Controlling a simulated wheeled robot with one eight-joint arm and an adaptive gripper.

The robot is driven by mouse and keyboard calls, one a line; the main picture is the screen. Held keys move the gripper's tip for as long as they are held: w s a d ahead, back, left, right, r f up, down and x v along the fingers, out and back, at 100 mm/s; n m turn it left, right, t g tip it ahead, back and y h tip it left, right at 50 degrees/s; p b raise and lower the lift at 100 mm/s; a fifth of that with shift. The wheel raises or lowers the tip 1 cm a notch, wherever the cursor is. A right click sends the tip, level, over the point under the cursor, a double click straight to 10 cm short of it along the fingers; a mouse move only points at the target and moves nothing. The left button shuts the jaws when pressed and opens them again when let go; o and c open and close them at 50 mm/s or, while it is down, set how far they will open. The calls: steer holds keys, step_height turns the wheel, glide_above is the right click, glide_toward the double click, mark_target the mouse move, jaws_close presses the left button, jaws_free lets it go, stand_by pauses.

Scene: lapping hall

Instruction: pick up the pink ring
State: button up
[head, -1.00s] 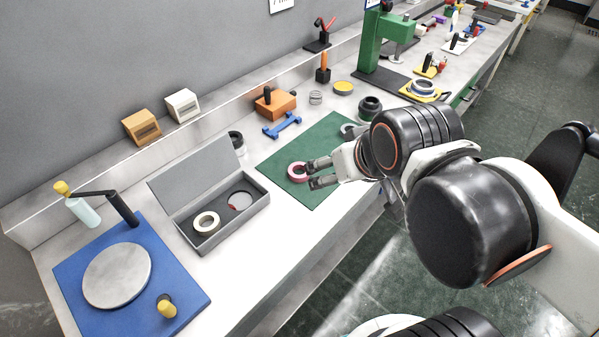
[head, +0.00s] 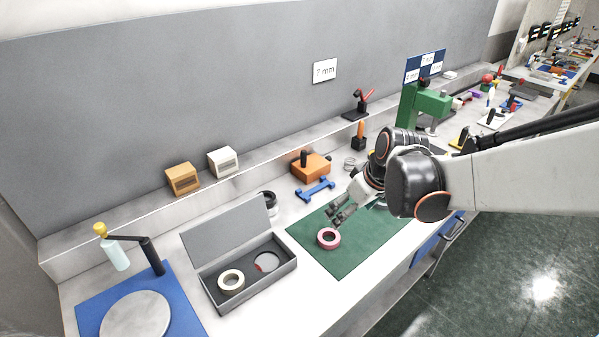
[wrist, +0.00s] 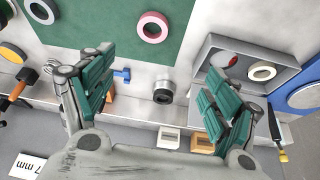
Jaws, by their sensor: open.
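The pink ring (head: 328,238) lies flat on the green mat (head: 345,262), near the mat's left part, in the head view. In the wrist view the pink ring (wrist: 153,27) shows at the top middle, on the mat (wrist: 95,22), with its hole clear. My gripper (head: 341,213) is above the mat, just behind and to the right of the ring in the head view. In the wrist view my gripper (wrist: 158,92) has its green-padded fingers wide apart with nothing between them. The ring lies beyond the fingers and apart from them.
A grey open box (head: 292,275) left of the mat holds a cream ring (head: 231,281) and a grey disc. A blue double-ended piece (head: 315,190) and an orange block (head: 311,168) stand behind the mat. A blue plate (head: 90,318) lies at front left. The mat's front is clear.

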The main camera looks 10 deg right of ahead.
steer(key=n, duration=0.2)
glide_toward(325, 239)
steer(key=shift+g+y, duration=0.4)
steer(key=b+x, duration=0.4)
steer(key=d+b+x, duration=0.1)
steer(key=x, duration=0.1)
steer(key=shift+w+a+f+b, duration=0.1)
steer(key=shift+w+b, duration=0.3)
steer(key=shift+w, duration=0.05)
steer(key=shift+c, duration=0.5)
steer(key=c, duration=1.1)
